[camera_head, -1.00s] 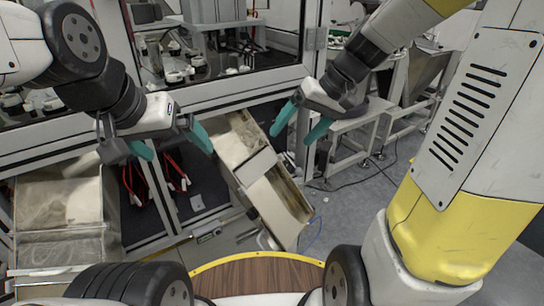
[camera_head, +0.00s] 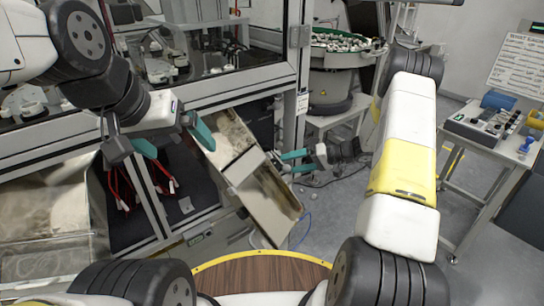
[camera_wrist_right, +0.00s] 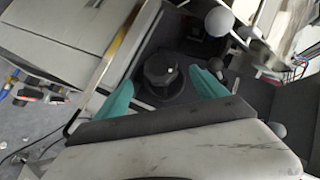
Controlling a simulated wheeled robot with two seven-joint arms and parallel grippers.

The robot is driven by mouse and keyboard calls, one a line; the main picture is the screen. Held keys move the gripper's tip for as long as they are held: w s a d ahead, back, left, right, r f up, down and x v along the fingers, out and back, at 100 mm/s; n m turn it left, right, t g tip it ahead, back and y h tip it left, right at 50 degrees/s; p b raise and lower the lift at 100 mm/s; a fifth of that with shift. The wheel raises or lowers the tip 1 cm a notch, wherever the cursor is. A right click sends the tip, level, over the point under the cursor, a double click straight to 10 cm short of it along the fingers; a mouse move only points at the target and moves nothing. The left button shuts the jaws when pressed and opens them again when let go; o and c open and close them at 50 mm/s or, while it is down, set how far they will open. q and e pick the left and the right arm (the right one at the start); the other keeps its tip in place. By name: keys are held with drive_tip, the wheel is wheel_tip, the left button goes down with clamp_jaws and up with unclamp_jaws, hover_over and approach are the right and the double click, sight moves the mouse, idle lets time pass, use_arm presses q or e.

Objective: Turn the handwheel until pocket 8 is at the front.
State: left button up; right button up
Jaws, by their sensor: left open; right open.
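I cannot make out the handwheel or a pocket 8 for sure in either view. In the right wrist view a dark round part with a faceted hub (camera_wrist_right: 160,71) shows beyond my fingers; I cannot tell what it is. My right gripper (camera_wrist_right: 163,94) is open, with its teal fingers apart and nothing held. In the head view my right gripper (camera_head: 293,161) is beside the right edge of the metal chute. My left gripper (camera_head: 175,141) is open and empty in front of the cell's frame, left of the chute's upper end.
The tilted metal chute (camera_head: 262,203) runs down from the glazed cell. A bowl feeder (camera_head: 333,75) stands behind my right gripper. A side table at right holds a control box (camera_head: 480,126) and a blue cylinder (camera_head: 497,101).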

drive_tip(key=x, duration=0.7)
drive_tip(key=shift+a+f, duration=0.15)
drive_tip(key=shift+a, duration=0.1)
drive_tip(key=c, duration=1.4)
